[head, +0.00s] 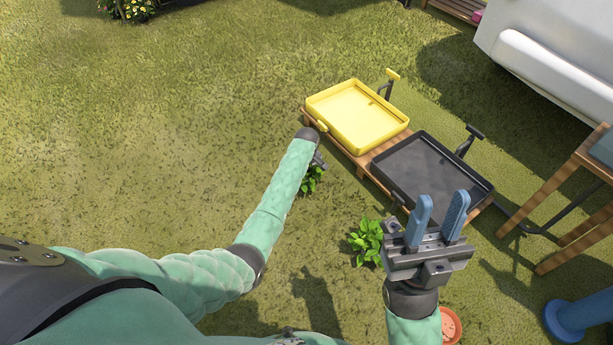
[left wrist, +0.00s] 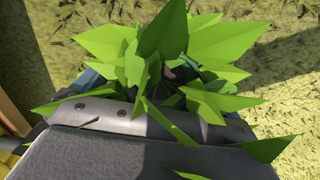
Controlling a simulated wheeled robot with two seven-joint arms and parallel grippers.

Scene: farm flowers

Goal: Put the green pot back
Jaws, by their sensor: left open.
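A leafy green plant (head: 312,181) is at my left gripper in the head view. In the left wrist view its leaves (left wrist: 165,60) spread over the open jaws and hide most of the fingers. My left gripper (head: 318,161) is open, mostly hidden behind its own arm, with the plant close in front of its palm. No green pot shows clearly; I cannot tell whether one is under these leaves. A second leafy plant (head: 367,241) stands left of my right gripper, its base hidden. My right gripper (head: 442,197) is open and empty, its two blue fingers apart.
A yellow tray (head: 352,117) and a black tray (head: 432,172) sit side by side on a low wooden stand (head: 360,161). A terracotta pot (head: 450,325) is beside my right forearm. A wooden table (head: 570,170) stands at right. Grass on the left is clear.

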